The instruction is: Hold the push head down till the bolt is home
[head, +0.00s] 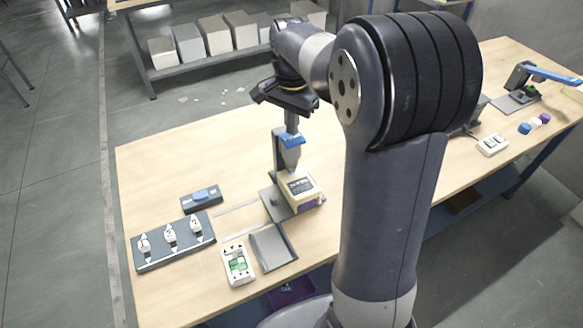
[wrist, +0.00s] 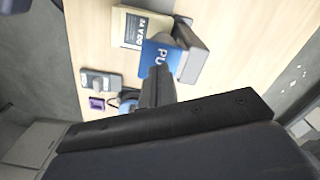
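The blue push head (head: 293,141) tops a grey tapered tool beside a dark upright post on the bench. In the wrist view the blue push head (wrist: 160,60) shows part of a white word starting "PU". Below the tool is a cream box (head: 303,186) with a dark label on a grey stand; it also shows in the wrist view (wrist: 130,28). My gripper (head: 292,126) points down directly over the push head, its fingers together and empty, with the tips at its top. Whether they press on it I cannot tell. The bolt is hidden.
Left on the bench (head: 140,165) are a three-switch panel (head: 172,257), a blue-button box (head: 201,198), a white-and-green unit (head: 238,263) and a grey tray (head: 272,248). At right are a white socket unit (head: 492,145), coloured caps (head: 525,128) and a blue-lever press (head: 552,74).

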